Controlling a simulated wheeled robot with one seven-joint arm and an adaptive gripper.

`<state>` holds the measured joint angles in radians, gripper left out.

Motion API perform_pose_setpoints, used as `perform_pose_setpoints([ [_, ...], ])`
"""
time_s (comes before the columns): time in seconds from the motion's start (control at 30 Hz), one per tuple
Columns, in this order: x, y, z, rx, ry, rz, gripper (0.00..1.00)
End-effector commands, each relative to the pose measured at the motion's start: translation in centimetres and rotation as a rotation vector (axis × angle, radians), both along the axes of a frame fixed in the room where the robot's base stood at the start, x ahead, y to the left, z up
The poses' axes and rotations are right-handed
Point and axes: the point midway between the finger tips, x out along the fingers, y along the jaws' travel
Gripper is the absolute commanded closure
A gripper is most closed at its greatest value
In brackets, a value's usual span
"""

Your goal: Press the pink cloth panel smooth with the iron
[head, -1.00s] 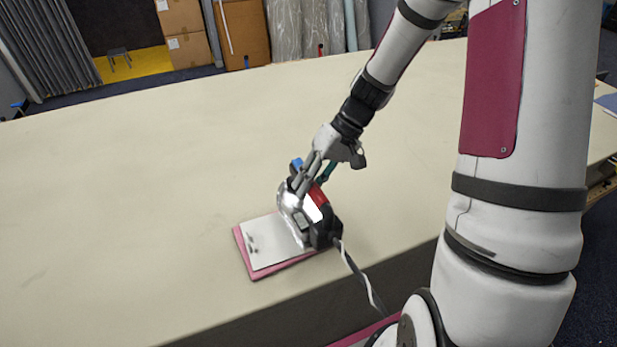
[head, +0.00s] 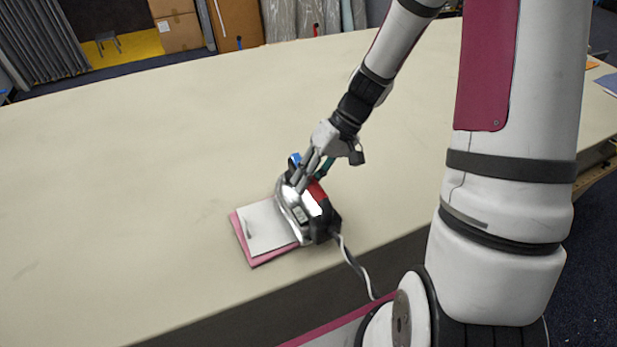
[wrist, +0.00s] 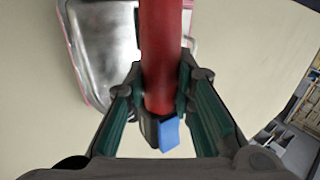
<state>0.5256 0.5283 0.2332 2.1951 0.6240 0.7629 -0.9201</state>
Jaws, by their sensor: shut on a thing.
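The pink cloth panel (head: 268,259) lies flat near the table's front edge, with a smaller pale sheet (head: 262,226) on top. A small dark mark shows on the sheet's left part. The iron (head: 296,212), silver with a red handle and dark heel, covers the right part of the sheet and panel. I cannot tell whether its sole touches the sheet. My gripper (head: 317,171) is shut on the iron's handle from above. In the wrist view the red handle (wrist: 161,50) runs between the green-lined fingers of my gripper (wrist: 163,92), with a blue part below.
A striped cord (head: 352,264) runs from the iron's heel over the front edge of the table. The long pale table (head: 150,150) is clear to the left and behind. Boxes (head: 180,32) and cloth rolls stand beyond its far edge.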

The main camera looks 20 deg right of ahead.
Motion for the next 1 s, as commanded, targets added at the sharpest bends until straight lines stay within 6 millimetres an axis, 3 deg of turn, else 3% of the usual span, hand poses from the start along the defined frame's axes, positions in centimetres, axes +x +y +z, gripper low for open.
perform_pose_setpoints([
  [1.0,0.1,0.0,-1.1,0.001,-0.001,0.0,1.0],
])
